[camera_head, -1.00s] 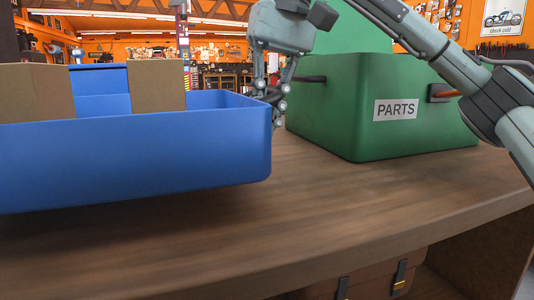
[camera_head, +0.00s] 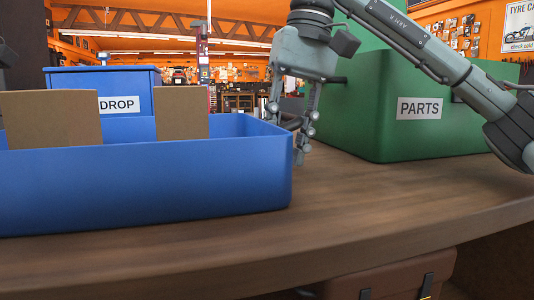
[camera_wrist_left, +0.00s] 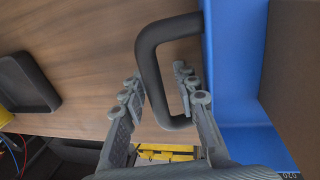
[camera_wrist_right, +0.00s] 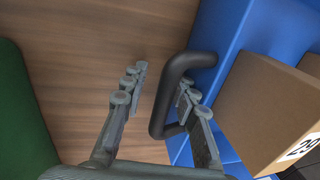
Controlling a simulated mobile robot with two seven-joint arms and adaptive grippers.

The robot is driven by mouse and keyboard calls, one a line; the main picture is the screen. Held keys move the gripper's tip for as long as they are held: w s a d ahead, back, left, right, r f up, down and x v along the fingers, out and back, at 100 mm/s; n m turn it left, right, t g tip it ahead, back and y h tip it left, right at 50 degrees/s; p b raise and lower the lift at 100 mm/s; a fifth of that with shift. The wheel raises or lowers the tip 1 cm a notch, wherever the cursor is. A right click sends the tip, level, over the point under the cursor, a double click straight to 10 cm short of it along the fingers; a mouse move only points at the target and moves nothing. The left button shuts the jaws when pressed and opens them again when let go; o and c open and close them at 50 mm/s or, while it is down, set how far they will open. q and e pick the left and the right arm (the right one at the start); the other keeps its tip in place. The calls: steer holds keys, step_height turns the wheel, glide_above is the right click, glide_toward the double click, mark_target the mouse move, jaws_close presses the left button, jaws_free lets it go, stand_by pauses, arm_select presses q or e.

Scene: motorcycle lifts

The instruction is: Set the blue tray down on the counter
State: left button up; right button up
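The blue tray (camera_head: 150,185) is at the left of the head view, with brown boxes (camera_head: 50,118) in it. It looks level on the wooden counter (camera_head: 400,205), with no clear gap under it. In the left wrist view, my left gripper (camera_wrist_left: 158,88) has its fingers apart on either side of the tray's dark handle (camera_wrist_left: 150,70). In the right wrist view, my right gripper (camera_wrist_right: 160,82) also has its fingers apart, with the other handle (camera_wrist_right: 158,105) between them, nearer the right finger. My right gripper also shows at the tray's right end (camera_head: 290,125).
A green PARTS bin (camera_head: 440,135) stands on the counter to the right of the tray. A blue DROP bin (camera_head: 80,77) stands behind the tray. A dark shallow object (camera_wrist_left: 28,82) lies on the counter in the left wrist view. Bare counter shows at the front right.

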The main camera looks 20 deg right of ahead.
arm_select(q)
step_height(320, 180, up, 8)
steer(key=d, duration=0.1)
steer(key=shift+d, duration=0.3)
arm_select(e)
step_height(320, 180, up, 12)
steer(key=d, duration=0.2)
steer(key=shift+d, duration=0.15)
arm_select(q)
steer(key=shift+s+f, duration=0.1)
arm_select(e)
steer(key=shift+s+f, duration=0.1)
steer(key=shift+f, duration=0.05)
